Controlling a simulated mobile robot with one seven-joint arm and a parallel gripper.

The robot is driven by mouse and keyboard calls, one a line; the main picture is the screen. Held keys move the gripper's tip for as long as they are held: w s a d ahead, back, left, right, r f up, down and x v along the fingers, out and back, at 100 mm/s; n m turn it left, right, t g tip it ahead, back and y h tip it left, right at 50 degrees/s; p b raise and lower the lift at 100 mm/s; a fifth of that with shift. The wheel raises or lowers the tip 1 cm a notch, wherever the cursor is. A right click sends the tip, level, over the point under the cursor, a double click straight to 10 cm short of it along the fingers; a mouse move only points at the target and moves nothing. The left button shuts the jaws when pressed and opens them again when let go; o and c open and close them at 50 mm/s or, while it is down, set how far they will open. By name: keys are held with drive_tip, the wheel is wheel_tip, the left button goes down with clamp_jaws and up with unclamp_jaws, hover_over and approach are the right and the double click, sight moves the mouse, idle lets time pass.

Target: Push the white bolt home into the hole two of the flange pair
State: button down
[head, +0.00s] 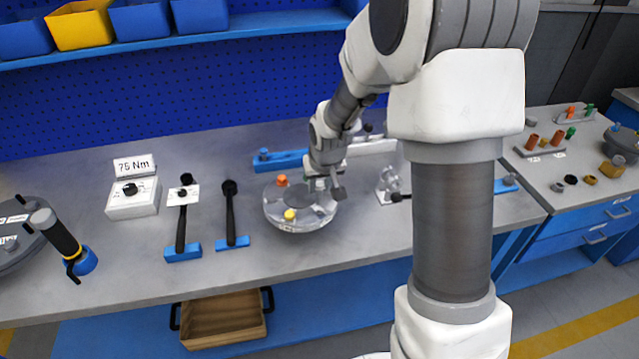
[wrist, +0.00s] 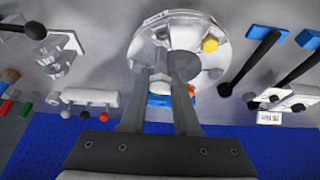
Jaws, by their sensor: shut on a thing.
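The flange pair (head: 292,222) is a round, pale metallic disc with a darker grey centre, lying on the bench; it fills the upper middle of the wrist view (wrist: 144,42). An orange bolt (head: 282,180) stands at its back left and a yellow bolt (head: 290,214) at its front; the yellow one also shows in the wrist view (wrist: 210,44). My gripper (head: 319,184) is over the flange's back right rim, its fingers pointing down. Its fingers (wrist: 161,76) are shut on the white bolt (wrist: 160,86), mostly hidden between them. How deep the bolt sits in its hole cannot be told.
Two black-handled tools (head: 181,232) (head: 231,222) lie left of the flange, and a torque box marked 75 Nm (head: 133,197) stands further left. A small metal fixture (head: 389,184) stands close on the right. The bench in front of the flange is clear.

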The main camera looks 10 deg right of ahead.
sight(320, 201)
drive_tip(key=shift+f+b, duration=0.5)
drive_tip(key=shift+f, duration=0.45)
drive_tip(key=shift+f+b, duration=2.2)
drive_tip(key=shift+b, duration=0.15)
idle(1.0)
drive_tip(key=c, duration=0.6)
unclamp_jaws()
drive_tip(key=p+v, duration=0.2)
drive_tip(key=v, duration=1.5)
drive_tip(key=shift+s+r, duration=0.15)
drive_tip(key=shift+r, duration=0.05)
drive_tip(key=shift+r, duration=0.1)
drive_tip(key=shift+t, duration=0.6)
drive_tip(key=s+r, duration=0.2)
drive_tip(key=s, duration=0.4)
drive_tip(key=s+r, duration=0.2)
drive_tip(key=s, duration=0.5)
drive_tip(key=s+r+p, duration=0.1)
drive_tip(key=s+r, duration=0.1)
drive_tip(key=s, duration=0.5)
drive_tip(key=shift+s+r, duration=0.15)
drive_tip(key=shift+r, duration=0.2)
